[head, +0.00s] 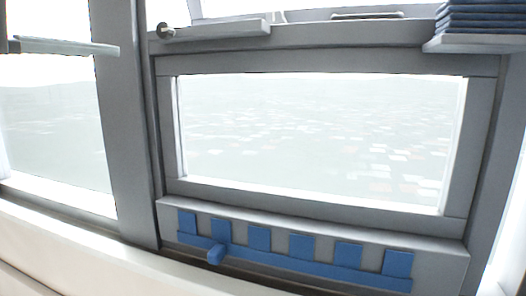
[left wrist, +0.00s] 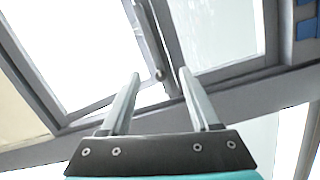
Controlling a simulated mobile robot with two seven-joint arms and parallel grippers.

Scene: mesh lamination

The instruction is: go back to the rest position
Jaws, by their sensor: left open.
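My left gripper (left wrist: 159,75) shows in the left wrist view, with its two pale grey fingers apart and nothing between them. Behind the fingers are a grey frame (left wrist: 240,120) and a small round knob (left wrist: 159,73); I cannot tell how far off they are. My right gripper is in neither view.
The head view shows a grey framed window panel (head: 320,196). A stack of blue sheets (head: 485,18) lies on a shelf at upper right.

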